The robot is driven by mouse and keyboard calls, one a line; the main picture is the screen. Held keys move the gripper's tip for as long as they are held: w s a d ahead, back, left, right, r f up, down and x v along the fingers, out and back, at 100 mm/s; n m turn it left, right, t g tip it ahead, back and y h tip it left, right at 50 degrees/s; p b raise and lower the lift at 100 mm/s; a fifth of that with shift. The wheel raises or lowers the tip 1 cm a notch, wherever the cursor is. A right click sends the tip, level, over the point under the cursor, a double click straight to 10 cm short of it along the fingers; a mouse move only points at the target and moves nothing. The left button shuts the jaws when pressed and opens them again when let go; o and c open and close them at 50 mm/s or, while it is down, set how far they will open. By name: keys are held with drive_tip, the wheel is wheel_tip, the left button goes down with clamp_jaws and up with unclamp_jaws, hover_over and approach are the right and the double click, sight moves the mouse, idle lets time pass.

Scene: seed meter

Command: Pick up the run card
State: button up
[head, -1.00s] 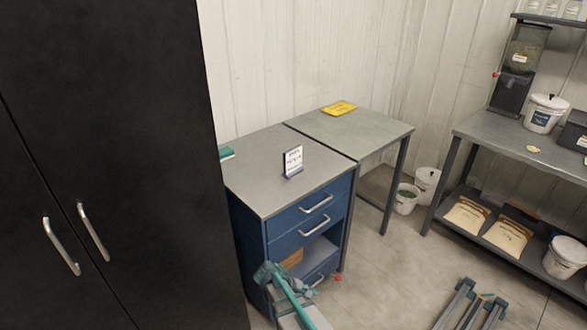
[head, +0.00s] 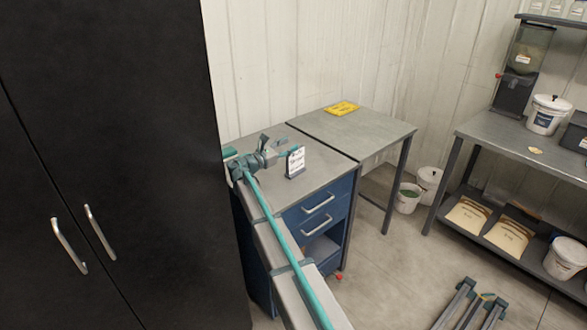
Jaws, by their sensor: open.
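A white card with dark lettering (head: 296,160), which I take to be the run card, stands upright in a small dark holder on the grey top of the blue drawer cabinet. My gripper (head: 288,150) is over the cabinet top, just left of the card's upper part and pointing toward it. It is open. Its fingers are small here, and I cannot tell whether they touch the card or are on either side of it. The card still stands in its holder.
A tall black cabinet (head: 110,130) stands close on the left. A grey table (head: 365,128) with a yellow lettered item (head: 342,108) adjoins the drawer cabinet. The cabinet's front right top is clear.

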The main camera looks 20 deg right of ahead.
sight(287, 165)
drive_tip(key=f, duration=0.3)
drive_tip(key=w+f+n, duration=0.1)
drive_tip(key=f, duration=0.2)
drive_tip(key=f+n+t+y+b, duration=0.1)
drive_tip(key=f, duration=0.2)
drive_tip(key=shift+w+a+f, duration=0.15)
drive_tip(key=shift+a+f, duration=0.1)
drive_tip(key=shift+a, duration=0.05)
drive_tip(key=shift+w+d+f+n, duration=0.1)
drive_tip(key=shift+w+f+n, duration=0.05)
drive_tip(key=shift+f+n, duration=0.2)
drive_tip(key=shift+f+p+x, duration=0.15)
drive_tip(key=shift+p+x, duration=0.65)
drive_tip(key=shift+x, duration=1)
drive_tip(key=shift+f+p+x, duration=0.15)
drive_tip(key=shift+p+x, duration=0.65)
drive_tip(key=shift+x, duration=1.05)
drive_tip(key=shift+c, duration=0.3)
clamp_jaws()
